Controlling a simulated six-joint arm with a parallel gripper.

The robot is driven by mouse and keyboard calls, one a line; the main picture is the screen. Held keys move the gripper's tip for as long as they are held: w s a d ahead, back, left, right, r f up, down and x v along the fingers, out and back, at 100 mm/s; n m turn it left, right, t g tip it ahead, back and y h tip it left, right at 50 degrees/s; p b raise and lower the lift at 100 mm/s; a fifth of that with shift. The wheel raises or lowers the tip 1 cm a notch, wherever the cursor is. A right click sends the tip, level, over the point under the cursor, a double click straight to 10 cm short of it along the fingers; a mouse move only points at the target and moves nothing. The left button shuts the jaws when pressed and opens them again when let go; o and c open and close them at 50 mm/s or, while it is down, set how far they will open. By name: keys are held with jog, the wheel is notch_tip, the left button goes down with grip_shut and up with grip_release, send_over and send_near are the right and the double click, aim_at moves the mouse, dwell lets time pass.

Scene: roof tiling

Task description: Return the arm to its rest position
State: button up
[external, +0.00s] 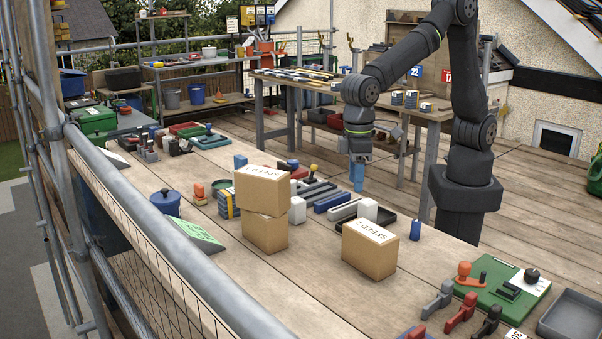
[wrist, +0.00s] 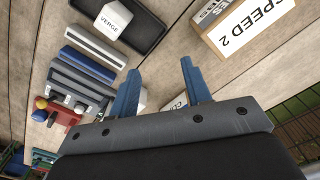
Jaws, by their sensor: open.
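My gripper (external: 358,178) hangs from the dark arm above the bench, beyond the cardboard boxes. In the wrist view its two blue fingers (wrist: 158,88) stand apart with nothing between them. Bench boards and part of a white item show beyond them. My arm is bent, with its base standing at the right beside the bench.
Two stacked boxes (external: 263,190) stand mid-bench. A box marked SPEED 2 (external: 369,250) stands to their right, also in the wrist view (wrist: 245,28). A white VERGE block (wrist: 113,20) is by a black tray (wrist: 150,35). Grey scaffold rails (external: 150,235) run along the left.

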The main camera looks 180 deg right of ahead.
jog(key=w+d+f+m, duration=0.2)
jog(key=w+d+m, duration=0.1)
jog(key=w+d, duration=0.7)
jog(key=shift+w+d+f, duration=0.3)
jog(key=shift+w+d, duration=0.1)
jog(key=shift+w, duration=0.75)
jog(key=s+a+r+n, duration=0.2)
jog(key=s+a+n, duration=0.1)
jog(key=s+a, duration=0.8)
jog(key=shift+s+r, duration=0.3)
jog(key=shift+s, duration=0.4)
